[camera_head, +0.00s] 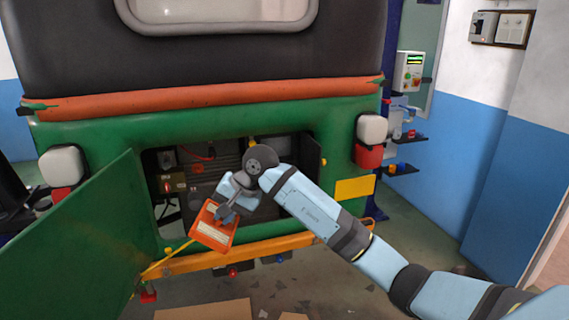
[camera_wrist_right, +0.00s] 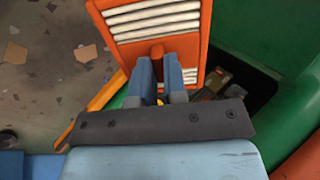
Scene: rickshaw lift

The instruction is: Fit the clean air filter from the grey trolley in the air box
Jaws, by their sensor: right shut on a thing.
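The clean air filter (camera_head: 212,231) has an orange frame and white pleats. I cannot pick out the air box for certain among the dark parts inside the compartment. My left gripper is not in view.
The green rear door (camera_head: 95,240) hangs open at the left. An orange bumper (camera_head: 195,262) crosses below the opening. Cardboard (camera_head: 205,311) lies on the floor in front. A blue post with shelves (camera_head: 405,138) stands at the right behind the rickshaw.

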